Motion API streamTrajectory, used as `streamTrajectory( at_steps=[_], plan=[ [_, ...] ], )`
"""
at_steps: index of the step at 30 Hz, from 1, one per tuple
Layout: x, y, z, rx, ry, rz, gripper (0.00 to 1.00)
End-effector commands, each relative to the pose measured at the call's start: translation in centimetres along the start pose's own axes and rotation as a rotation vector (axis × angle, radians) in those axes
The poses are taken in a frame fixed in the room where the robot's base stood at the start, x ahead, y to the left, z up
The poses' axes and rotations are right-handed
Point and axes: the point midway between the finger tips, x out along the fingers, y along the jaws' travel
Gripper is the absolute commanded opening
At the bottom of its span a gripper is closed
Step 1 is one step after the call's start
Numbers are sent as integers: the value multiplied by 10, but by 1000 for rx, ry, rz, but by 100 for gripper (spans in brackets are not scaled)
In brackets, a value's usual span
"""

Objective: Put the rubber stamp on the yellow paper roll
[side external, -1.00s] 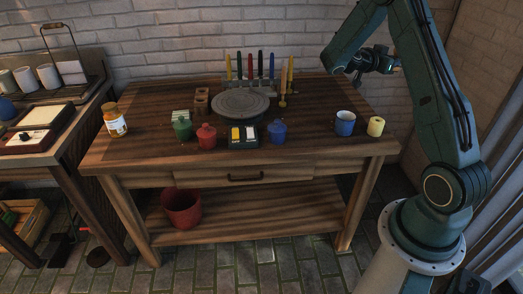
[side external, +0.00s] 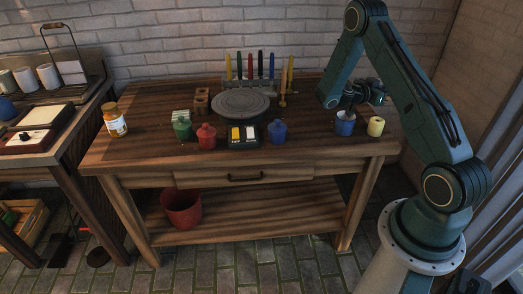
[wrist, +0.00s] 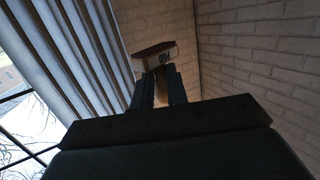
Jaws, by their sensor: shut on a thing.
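The rubber stamp (wrist: 153,55), with a wide wooden head and dark lettering on its side, is between the fingers of my gripper (wrist: 159,84) in the wrist view. The fingers are shut on its handle, and its head sticks out past the fingertips. In the side external view my gripper (side external: 376,92) points right, above the table's right end, and the stamp is too small there to make out. The yellow paper roll (side external: 376,126) stands upright on the wooden table (side external: 310,148) near its right edge, below my gripper and apart from it.
A blue mug (side external: 345,123) stands just left of the roll, close under my wrist. A blue jar (side external: 277,132), a black box (side external: 244,136), red and green jars and a grey turntable (side external: 240,103) are further left. Several upright tools (side external: 262,68) stand at the back.

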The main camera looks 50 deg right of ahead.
Motion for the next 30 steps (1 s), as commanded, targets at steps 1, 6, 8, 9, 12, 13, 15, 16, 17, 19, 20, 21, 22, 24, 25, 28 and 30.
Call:
streamTrajectory(
  at_steps=[1, 6, 8, 9, 12, 13, 15, 16, 17, 19, 20, 21, 22, 24, 25, 28, 30],
  plan=[
    [1, 0, 10, -4, -1, 0, 0],
    [5, 0, 35, -3, 0, 1, 0],
    [6, 1, 42, -2, 0, 1, 0],
    [7, 0, 46, -1, 0, 1, 0],
    [8, 0, 53, -1, 0, 1, 0],
    [8, 0, 54, -1, 1, 1, 0],
    [8, 0, 56, 0, 1, 0, 0],
    [8, 0, 56, 1, 1, 0, 0],
    [9, 0, 56, 1, 1, 0, 0],
    [9, 0, 56, 1, 1, 0, 0],
    [9, 0, 56, 1, 1, 0, 0],
    [9, 0, 57, 1, 1, 0, 0],
    [9, 0, 58, 0, 1, 0, 0],
    [10, 0, 62, 0, 0, 1, 0],
    [10, 0, 65, -1, 0, 1, 0],
    [11, 0, 74, -2, 0, 1, 0],
    [12, 0, 82, -2, 0, 0, 0]
  ],
)
